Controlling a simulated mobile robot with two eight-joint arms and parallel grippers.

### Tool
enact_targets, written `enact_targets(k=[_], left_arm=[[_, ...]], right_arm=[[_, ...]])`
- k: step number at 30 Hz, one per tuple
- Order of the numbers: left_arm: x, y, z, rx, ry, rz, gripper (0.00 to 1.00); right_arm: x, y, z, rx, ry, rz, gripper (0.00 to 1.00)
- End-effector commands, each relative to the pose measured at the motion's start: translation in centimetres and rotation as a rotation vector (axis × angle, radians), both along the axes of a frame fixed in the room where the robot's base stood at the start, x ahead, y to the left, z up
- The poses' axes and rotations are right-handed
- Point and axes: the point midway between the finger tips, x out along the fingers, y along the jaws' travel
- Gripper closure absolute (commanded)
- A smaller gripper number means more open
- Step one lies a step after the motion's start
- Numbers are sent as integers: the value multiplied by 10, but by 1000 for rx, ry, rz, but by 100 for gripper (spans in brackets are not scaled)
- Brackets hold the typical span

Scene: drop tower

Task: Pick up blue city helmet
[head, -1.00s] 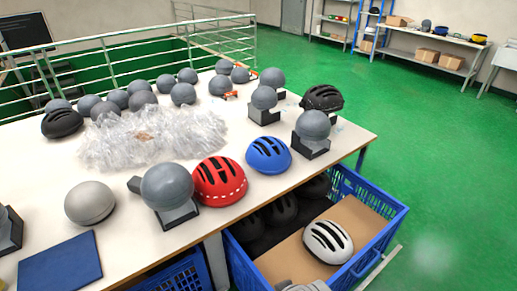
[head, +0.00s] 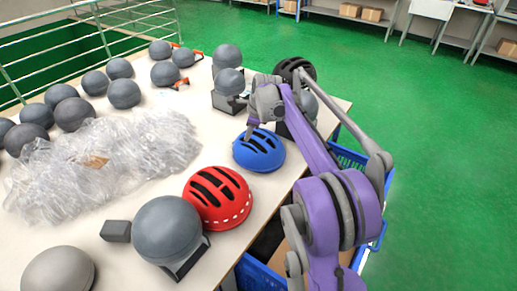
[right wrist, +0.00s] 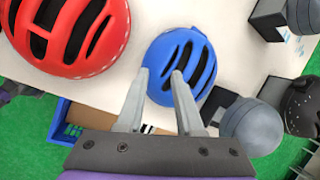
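The blue helmet (head: 259,152) with black vents sits on the white table near its right edge, behind the red helmet. My right gripper (head: 250,132) is just above the blue helmet's back left side in the head view. In the right wrist view the gripper (right wrist: 159,72) is open, its two fingertips apart over the near part of the blue helmet (right wrist: 197,50). Nothing is held between the fingers. Whether the tips touch the shell I cannot tell. My left gripper is not in view.
The red helmet (head: 217,198) is close to the blue one. A grey head form (head: 167,232) stands in front, a black helmet (head: 295,68) behind. Crumpled clear plastic (head: 105,160) and several grey balls cover the left. A blue crate (head: 262,276) is beside the table.

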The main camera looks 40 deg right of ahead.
Motion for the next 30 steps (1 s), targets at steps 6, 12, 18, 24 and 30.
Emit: enact_targets(k=[6, 12, 18, 24, 30], left_arm=[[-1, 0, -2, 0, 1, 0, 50], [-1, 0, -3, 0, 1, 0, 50], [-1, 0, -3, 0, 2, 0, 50], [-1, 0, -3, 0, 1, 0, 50], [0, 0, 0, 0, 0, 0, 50]], right_arm=[[21, -68, -18, 153, -8, -364, 64], [28, -81, -29, 190, -10, -445, 64], [39, -80, -57, 188, -10, -442, 64], [46, -81, -76, 188, -10, -442, 64], [53, -80, -97, 188, -10, -441, 64]])
